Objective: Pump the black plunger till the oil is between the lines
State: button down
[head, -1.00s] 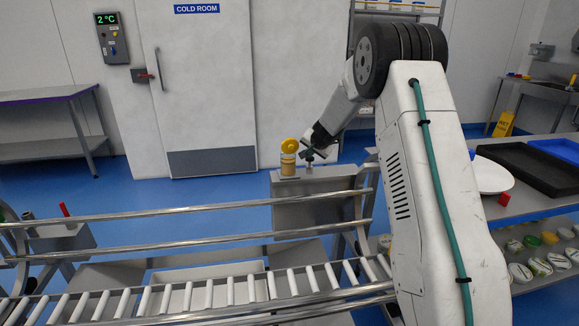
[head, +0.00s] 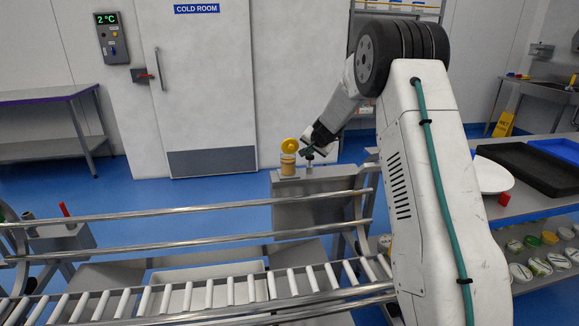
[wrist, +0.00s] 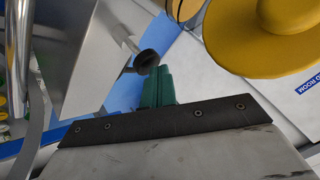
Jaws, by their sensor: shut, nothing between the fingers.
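The black plunger (wrist: 147,60) is a dark round knob on a thin metal stem, beside the tips of my gripper in the wrist view. In the head view the plunger (head: 309,157) stands on the grey box at the far end of the rails. My gripper (wrist: 158,82) has green fingers, shut with nothing between them; it also shows small in the head view (head: 306,151). The fingertips are close to the knob; I cannot tell whether they touch it. The oil glass (head: 288,166) under a yellow cap (head: 289,146) holds amber oil; its lines are too small to read.
The grey box (head: 310,210) carries the plunger and glass. Metal rails (head: 200,210) and a roller conveyor (head: 230,292) lie in front. The yellow cap (wrist: 270,35) is close right of my fingers. A bench with trays (head: 530,170) is at right.

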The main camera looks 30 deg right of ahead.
aim_at(311, 157)
jog(key=shift+r, duration=0.5)
notch_tip(311, 157, up, 6)
dwell(0.6)
dwell(0.6)
jog(key=s+a+f+n+g+y, duration=0.2)
jog(key=s+a+f+g, duration=0.3)
jog(key=s, duration=0.5)
jog(key=s+a+r+n+g, duration=0.1)
jog(key=s+a+r+n, duration=0.2)
jog(key=s, duration=1.2)
jog(key=s+a+r+n, duration=0.3)
jog(key=s+a, duration=0.7)
jog(key=s, duration=0.6)
jog(key=s+a+r+n+g, duration=0.1)
jog(key=s+a+r+n, duration=0.2)
jog(key=s, duration=1.3)
jog(key=a+r, duration=0.2)
jog(key=a, duration=0.2)
jog(key=shift+a+r+g, duration=0.15)
jog(key=shift+g, duration=0.15)
